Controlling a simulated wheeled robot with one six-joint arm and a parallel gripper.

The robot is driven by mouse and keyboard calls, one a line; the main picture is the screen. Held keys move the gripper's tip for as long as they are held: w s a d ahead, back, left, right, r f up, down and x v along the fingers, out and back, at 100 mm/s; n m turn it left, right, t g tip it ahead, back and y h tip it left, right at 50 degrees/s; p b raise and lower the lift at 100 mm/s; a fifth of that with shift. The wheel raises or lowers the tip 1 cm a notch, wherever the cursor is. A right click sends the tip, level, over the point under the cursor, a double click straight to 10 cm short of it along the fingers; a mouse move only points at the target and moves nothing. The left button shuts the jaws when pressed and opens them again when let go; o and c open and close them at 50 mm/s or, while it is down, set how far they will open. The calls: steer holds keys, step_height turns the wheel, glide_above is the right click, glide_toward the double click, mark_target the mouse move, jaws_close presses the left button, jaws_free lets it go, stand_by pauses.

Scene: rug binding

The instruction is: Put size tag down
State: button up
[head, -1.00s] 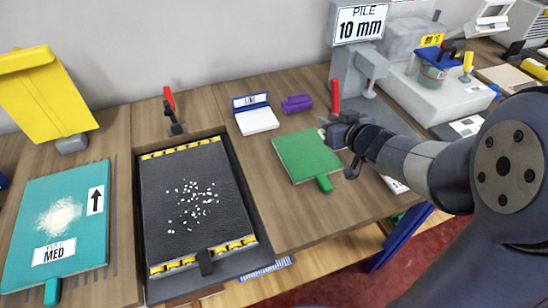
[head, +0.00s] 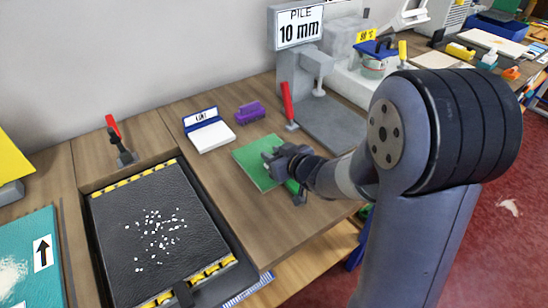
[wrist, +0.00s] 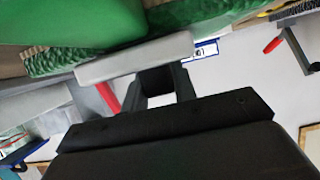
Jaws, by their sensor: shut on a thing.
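My gripper (head: 276,160) is over the right part of a green board (head: 250,166) on the bench. In the wrist view, my gripper (wrist: 160,78) is shut on a flat pale grey piece (wrist: 132,58), which I take to be the size tag; no writing on it shows from here. Green material with a tufted edge (wrist: 60,58) is right beyond the piece. I cannot tell whether the piece touches it. In the head view, my gripper and forearm hide the piece and part of the green board.
A white block with a blue label (head: 208,134) and a purple brush (head: 250,113) lie behind the board. A grey press (head: 297,75) marked 10 mm has a red lever (head: 288,103). A black tray (head: 145,235) with white specks is at left. Bare wood shows between tray and board.

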steer(key=shift+f, duration=0.15)
steer(key=o, duration=1)
steer(key=shift+s+d+r, duration=0.1)
steer(key=shift+r, duration=0.2)
steer(key=p+v, duration=0.2)
steer(key=v, duration=0.8)
steer(key=shift+s+d+r, duration=0.1)
steer(key=shift+s+d, duration=0.1)
steer(key=shift+s+d+r+p, duration=0.1)
steer(key=shift+s+d+p, duration=0.2)
steer(key=shift+s, duration=0.2)
steer(key=shift+w, duration=0.1)
